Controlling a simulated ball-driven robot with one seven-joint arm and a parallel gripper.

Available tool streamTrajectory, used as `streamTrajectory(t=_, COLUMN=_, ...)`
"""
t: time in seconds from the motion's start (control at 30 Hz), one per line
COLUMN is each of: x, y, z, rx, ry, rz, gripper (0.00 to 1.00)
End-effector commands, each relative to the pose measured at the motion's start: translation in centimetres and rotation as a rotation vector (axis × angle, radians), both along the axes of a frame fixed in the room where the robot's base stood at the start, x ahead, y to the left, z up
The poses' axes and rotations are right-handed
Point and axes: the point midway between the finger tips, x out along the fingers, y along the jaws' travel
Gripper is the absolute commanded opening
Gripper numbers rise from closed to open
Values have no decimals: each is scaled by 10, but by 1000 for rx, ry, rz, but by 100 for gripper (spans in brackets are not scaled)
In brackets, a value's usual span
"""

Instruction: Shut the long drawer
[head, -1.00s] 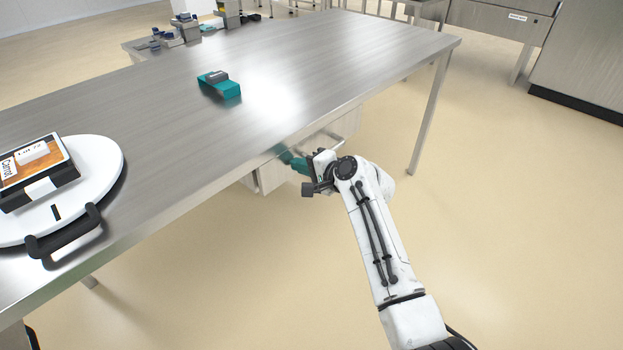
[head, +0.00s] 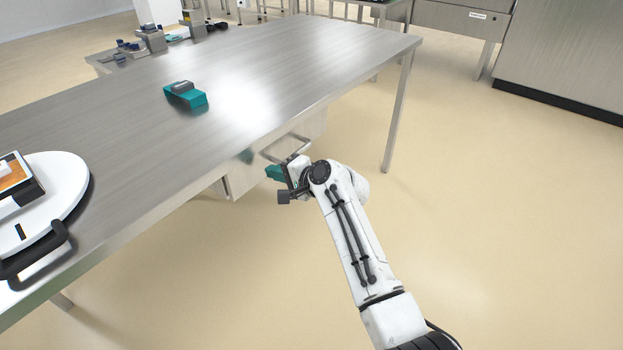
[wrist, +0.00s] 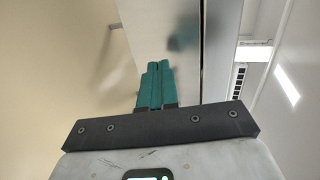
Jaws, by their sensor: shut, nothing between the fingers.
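The long drawer (head: 240,180) is a steel drawer beneath the table's near edge in the head view. Its bar handle (head: 287,149) sticks out at the front. My gripper (head: 272,173) has teal fingers, pressed together and empty. They point at the drawer front just below and left of the handle in the head view; I cannot tell whether they touch. How far the drawer is out is hard to tell.
The steel table (head: 200,130) spans the left half. On it are a teal block with a grey top (head: 186,95) and a white round board (head: 50,190) with a black handle. A table leg (head: 398,110) stands right. The floor on the right is clear.

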Motion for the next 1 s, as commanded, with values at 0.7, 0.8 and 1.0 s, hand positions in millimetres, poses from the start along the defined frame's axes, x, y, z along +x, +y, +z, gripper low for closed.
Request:
streamTrajectory(t=0.7, x=-53, y=-74, z=27, rx=0, ry=3, rz=-1, gripper=0)
streamTrajectory(t=0.8, x=-57, y=-78, z=28, rx=0, ry=3, rz=0, gripper=0)
streamTrajectory(t=1.0, x=-60, y=-82, z=28, rx=-7, ry=4, rz=2, gripper=0)
